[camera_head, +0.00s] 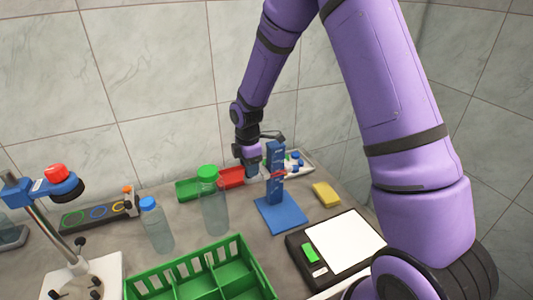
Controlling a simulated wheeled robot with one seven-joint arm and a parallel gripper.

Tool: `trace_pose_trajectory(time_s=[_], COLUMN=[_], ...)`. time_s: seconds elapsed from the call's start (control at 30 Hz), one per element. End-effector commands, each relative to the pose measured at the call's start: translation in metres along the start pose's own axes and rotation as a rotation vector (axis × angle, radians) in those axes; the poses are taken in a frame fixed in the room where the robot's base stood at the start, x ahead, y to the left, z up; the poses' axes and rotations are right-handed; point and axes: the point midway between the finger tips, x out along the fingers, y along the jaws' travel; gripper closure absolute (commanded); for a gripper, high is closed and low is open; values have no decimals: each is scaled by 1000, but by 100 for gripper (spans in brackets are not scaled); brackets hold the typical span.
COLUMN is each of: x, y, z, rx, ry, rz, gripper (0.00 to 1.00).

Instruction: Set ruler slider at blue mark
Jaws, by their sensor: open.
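A blue upright ruler post (275,158) stands on a flat blue base (281,215) right of the middle of the head view. A small red piece, which looks like the slider (278,174), sits partway up the post. The blue mark is too small to make out against the blue post. My gripper (252,172) points down just left of the post, and appears slightly behind it. It is open; its fingertips are small and partly hidden, and I cannot tell if they touch the slider.
Red (231,178) and green (188,189) trays lie behind. A yellow sponge (326,194) and black scale (297,254) are at right, a green crate (142,290) in front.

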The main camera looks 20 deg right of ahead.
Motion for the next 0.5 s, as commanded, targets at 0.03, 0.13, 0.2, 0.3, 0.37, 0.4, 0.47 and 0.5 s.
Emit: trace_pose_trajectory(time_s=[0.03,0.13,0.2,0.3,0.37,0.4,0.47,0.5], x=[-5,-14,-21,-30,-35,-38,-43,-47], y=[1,1,2,2,2,2,2,2], z=[0,0,0,0,0,0,0,0], rx=[0,0,-1,-2,-2,-2,-2,-1], ry=[0,0,0,0,0,0,0,-1], rz=[3,5,5,6,7,8,8,7], gripper=[51,51,51,51,51,51,51,51])
